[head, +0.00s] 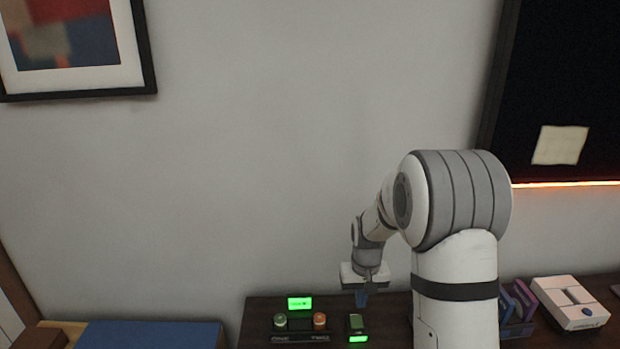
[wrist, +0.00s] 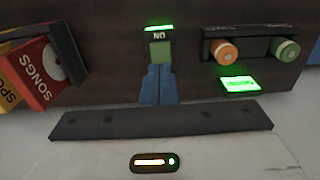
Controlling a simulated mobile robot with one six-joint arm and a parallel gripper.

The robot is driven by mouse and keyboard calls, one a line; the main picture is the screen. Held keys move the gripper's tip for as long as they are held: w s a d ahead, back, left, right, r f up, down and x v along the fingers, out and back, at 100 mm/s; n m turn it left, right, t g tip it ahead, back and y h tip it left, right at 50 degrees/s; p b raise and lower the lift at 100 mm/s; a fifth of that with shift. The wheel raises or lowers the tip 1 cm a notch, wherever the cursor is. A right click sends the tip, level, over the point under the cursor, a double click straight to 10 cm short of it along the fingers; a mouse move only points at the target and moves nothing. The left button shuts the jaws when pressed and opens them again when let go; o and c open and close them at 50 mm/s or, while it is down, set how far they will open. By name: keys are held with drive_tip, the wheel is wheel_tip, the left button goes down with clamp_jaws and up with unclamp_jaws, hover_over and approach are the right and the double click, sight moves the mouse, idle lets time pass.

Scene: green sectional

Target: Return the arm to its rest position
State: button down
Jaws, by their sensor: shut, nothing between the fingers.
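My gripper (head: 361,299) hangs at the end of my bent arm, pointing down over the dark wooden surface (head: 259,313). Its blue fingers are closed together with nothing between them. In the wrist view the shut fingers (wrist: 159,72) point at a small switch box (wrist: 160,36) with a green part and a lit green strip. The box also shows in the head view (head: 356,325), just below the fingertips. I cannot tell whether the fingers touch it.
A two-knob unit (head: 281,323) with a lit green display (head: 300,303) stands left of the switch box. A white box (head: 570,303) and purple cases (head: 525,299) are at right. A blue surface (head: 150,335) is at lower left. The wall above is clear between a picture and a dark panel.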

drive_tip(key=s+r+t, duration=0.1)
drive_tip(key=s+r, duration=1.1)
drive_tip(key=s+r+t, duration=0.1)
drive_tip(key=s+r, duration=0.2)
drive_tip(key=s, duration=1)
drive_tip(key=shift+a+r+t, duration=0.15)
drive_tip(key=shift+r+t, duration=0.05)
drive_tip(key=shift+t, duration=0.1)
